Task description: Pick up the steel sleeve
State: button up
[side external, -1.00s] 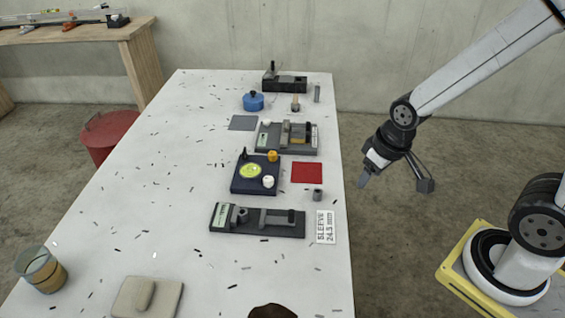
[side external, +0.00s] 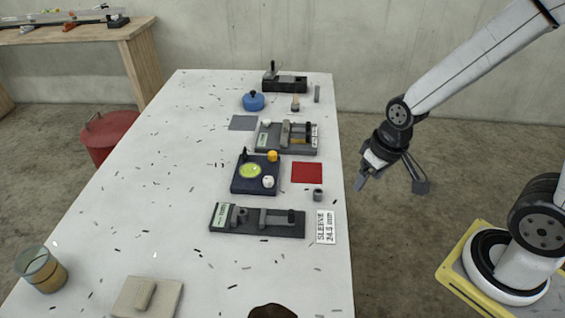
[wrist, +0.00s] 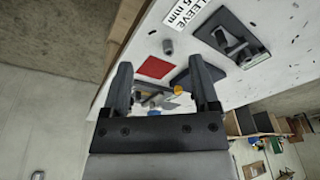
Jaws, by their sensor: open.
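The steel sleeve (side external: 318,195) is a small grey cylinder with a dark bore. It stands upright on the white table, just below the red square and above the "SLEEVE 24.5 mm" label (side external: 326,227). In the wrist view the sleeve (wrist: 168,46) shows beyond my fingers, between the label and the red square. My gripper (side external: 360,182) is in the air off the table's right edge, apart from the sleeve. In the wrist view its two dark fingers (wrist: 164,90) are spread, with nothing held between them.
A grey gauge fixture (side external: 257,224) lies left of the label. A dark blue base (side external: 243,186) with a yellow disc stands left of the red square (side external: 307,172). Further back are another fixture (side external: 303,150), a blue pot (side external: 253,103) and a hand plane (side external: 285,84).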

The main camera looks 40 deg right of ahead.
aim_at(245, 211)
jog(key=w+a+f+m+y, duration=0.2)
jog(key=w+a+m+y, duration=0.1)
jog(key=a+m, duration=0.1)
jog(key=w+a+f+m+y, duration=0.3)
jog(key=m+y, duration=0.1)
jog(key=m, duration=0.3)
jog(key=w+a+f+m+y, duration=0.3)
jog(key=a+m, duration=0.1)
jog(key=m, duration=0.2)
jog(key=shift+w+a+f, duration=0.2)
jog(key=shift+w+a, duration=0.1)
jog(key=shift+w, duration=0.05)
jog(key=w+m+t, duration=0.1)
jog(key=w+f+m+t+y, duration=0.1)
jog(key=w+m, duration=0.1)
jog(key=w+f+m+t, duration=0.1)
jog(key=w, duration=0.1)
jog(key=shift+m+y, duration=0.3)
jog(key=shift+y, duration=0.1)
jog(key=shift+w+d+f+m+t, duration=0.1)
jog(key=shift+w+f+m+t, duration=0.05)
jog(key=shift+w+m+t, duration=0.3)
jog(key=shift+x, duration=3.9)
